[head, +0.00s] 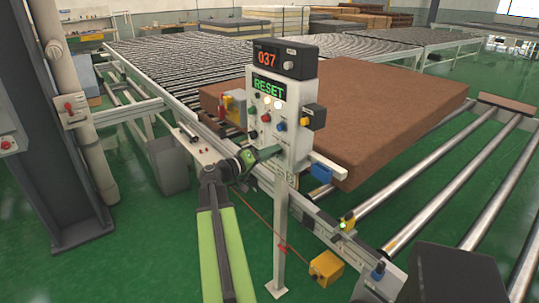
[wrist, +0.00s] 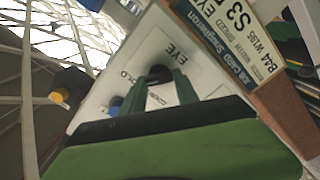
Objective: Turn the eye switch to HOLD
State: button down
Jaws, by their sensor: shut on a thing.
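The control panel (head: 297,138) is a white box on a post, with a green RESET display (head: 269,88) and several small buttons. My gripper (head: 270,152) reaches its lower left part from the front left. In the wrist view, my gripper (wrist: 162,84) has its two green fingers closed around the dark knob of the eye switch (wrist: 160,73). The word EYE is printed beside the knob, and part of a word, "OLD", shows to its left. The fingers partly cover the knob and its markings, so I cannot tell which way it points.
A counter (head: 280,58) reading 037 tops the panel. A black box with a yellow button (head: 313,117) juts from its right side. A job card (wrist: 228,32) lies beside the switch. A brown mattress (head: 390,110) rests on rollers behind. A grey column (head: 50,120) stands left.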

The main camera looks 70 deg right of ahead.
jog(key=shift+w+d, duration=0.1)
jog(key=c, duration=0.9)
grip_release()
jog(key=v, duration=1.7)
jog(key=shift+a+f, duration=0.1)
jog(key=shift+a, duration=0.2)
